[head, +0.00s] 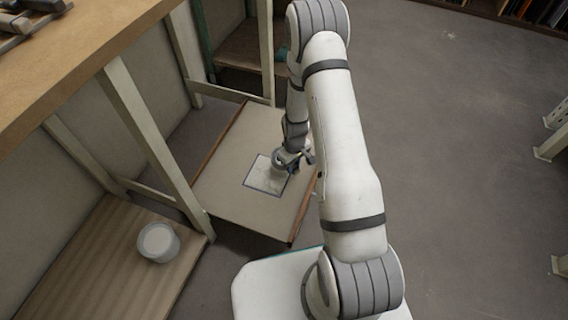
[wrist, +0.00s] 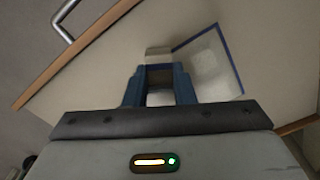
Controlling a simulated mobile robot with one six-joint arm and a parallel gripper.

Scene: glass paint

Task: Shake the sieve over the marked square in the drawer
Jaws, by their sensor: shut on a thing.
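The drawer (head: 225,205) is pulled out, its pale bottom facing up. On it lies the marked square (head: 255,184), outlined in dark blue with a whitish middle. In the wrist view the square (wrist: 226,82) shows at the right, with a paler patch inside its blue outline. My gripper (head: 284,163) is over the square's upper right part. Its blue fingers (wrist: 158,72) are shut on a small pale thing (wrist: 158,54), which I take to be the sieve. Most of the sieve is hidden, and I cannot tell its exact height above the square.
A white round container (head: 158,242) stands on a low wooden board (head: 110,265) at the lower left. A workbench (head: 90,55) with pale legs rises at the left of the drawer. A metal handle (wrist: 66,22) shows outside the drawer's edge. The floor (head: 450,150) at right is clear.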

